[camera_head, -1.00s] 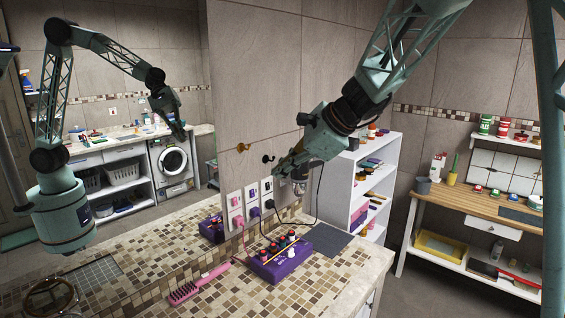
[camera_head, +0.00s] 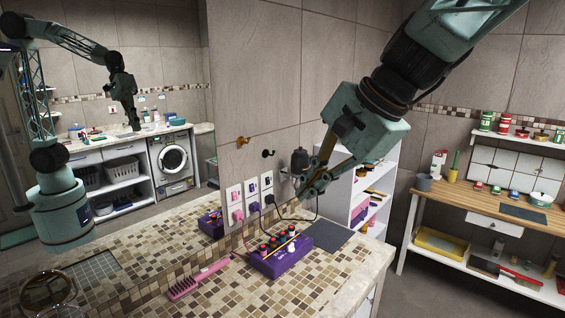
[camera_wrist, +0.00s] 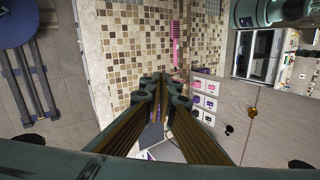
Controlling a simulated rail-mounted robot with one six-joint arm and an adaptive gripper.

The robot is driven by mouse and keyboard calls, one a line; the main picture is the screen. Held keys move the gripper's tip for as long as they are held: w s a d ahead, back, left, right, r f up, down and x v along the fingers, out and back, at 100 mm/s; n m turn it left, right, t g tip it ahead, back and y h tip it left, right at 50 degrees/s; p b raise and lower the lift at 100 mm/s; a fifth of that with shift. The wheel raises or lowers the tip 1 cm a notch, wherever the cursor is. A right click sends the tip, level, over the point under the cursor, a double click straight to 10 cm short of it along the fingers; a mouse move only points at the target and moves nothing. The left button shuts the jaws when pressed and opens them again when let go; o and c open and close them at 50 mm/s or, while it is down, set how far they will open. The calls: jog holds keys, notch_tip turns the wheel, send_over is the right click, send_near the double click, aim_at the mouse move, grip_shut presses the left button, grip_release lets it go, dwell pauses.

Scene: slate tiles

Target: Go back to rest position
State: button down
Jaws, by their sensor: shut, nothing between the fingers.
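My gripper (camera_head: 318,178) is in the middle of the head view, in front of the tiled wall and the white shelf, above the counter's far end. Its fingers point down and left, and they are shut with nothing between them. In the wrist view the fingertips (camera_wrist: 163,84) meet over the mosaic counter. The purple box (camera_head: 281,257) with several dark knobs and a yellow pencil-like stick stands on the counter below, apart from the gripper. A dark round object hangs by the wall just behind the fingers.
The mosaic counter (camera_head: 225,295) carries a pink brush (camera_head: 197,279) and a dark mat (camera_head: 328,236). Wall sockets with plugs (camera_head: 251,198) and hooks (camera_head: 267,153) are close to the arm. A white shelf (camera_head: 345,165) stands behind the gripper. A wooden bench (camera_head: 470,203) is at the right.

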jog(key=s+d+f+n+h+b, duration=0.1)
jog(key=s+d+f+n, duration=0.2)
jog(key=s, duration=0.7)
jog(key=s+d+f+n+h+b, duration=0.1)
jog(key=s+d+f+n+h, duration=0.1)
jog(key=s+d, duration=0.5)
jog(key=s+d+f+n+h+b, duration=0.2)
jog(key=s+d+n, duration=0.3)
jog(key=s, duration=1)
jog(key=shift+d+f, duration=0.3)
jog(key=shift+f, duration=0.6)
